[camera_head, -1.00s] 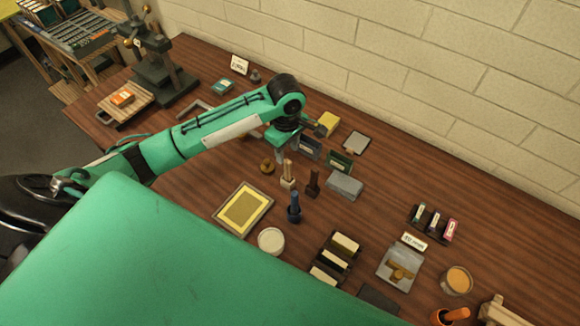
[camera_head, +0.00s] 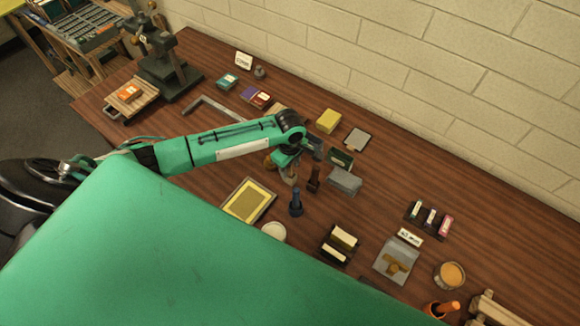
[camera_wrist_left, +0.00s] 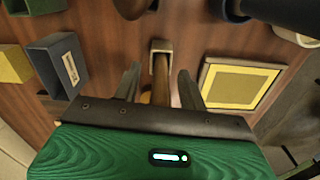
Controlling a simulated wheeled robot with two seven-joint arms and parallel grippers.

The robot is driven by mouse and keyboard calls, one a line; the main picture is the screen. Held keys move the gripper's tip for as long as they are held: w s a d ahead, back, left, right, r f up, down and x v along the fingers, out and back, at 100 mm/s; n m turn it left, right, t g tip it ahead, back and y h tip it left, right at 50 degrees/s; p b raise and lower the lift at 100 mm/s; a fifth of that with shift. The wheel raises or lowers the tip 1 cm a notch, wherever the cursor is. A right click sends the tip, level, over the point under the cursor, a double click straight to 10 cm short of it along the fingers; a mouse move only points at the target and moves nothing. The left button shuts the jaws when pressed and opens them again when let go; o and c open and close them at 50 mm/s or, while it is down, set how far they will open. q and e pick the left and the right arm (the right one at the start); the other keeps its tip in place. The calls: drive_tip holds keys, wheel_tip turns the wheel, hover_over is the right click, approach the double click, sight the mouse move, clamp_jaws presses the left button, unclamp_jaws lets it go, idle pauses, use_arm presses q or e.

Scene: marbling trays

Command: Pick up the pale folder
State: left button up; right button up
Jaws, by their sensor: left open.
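The pale folder, as I take it, is the upright wooden piece in a small beige square base (camera_wrist_left: 160,48). In the head view it is mostly hidden by my left gripper (camera_head: 289,168). In the wrist view my left gripper (camera_wrist_left: 160,90) is open, its two fingers on either side of the wooden piece. I cannot tell whether they touch it. My right gripper is not in view.
A dark brown stamp-like piece (camera_head: 314,180) and a blue one (camera_head: 296,203) stand close by. A grey box (camera_head: 344,181) is to the right, a yellow-panelled tray (camera_head: 268,190) in front. Open tabletop lies toward the right wall.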

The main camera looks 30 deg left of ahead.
use_arm(q)
clamp_jaws()
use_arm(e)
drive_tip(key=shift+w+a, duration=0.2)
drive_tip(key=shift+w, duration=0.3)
use_arm(q)
drive_tip(key=shift+r, duration=0.55)
wheel_tip(320, 180, up, 19)
drive_tip(key=b, duration=0.5)
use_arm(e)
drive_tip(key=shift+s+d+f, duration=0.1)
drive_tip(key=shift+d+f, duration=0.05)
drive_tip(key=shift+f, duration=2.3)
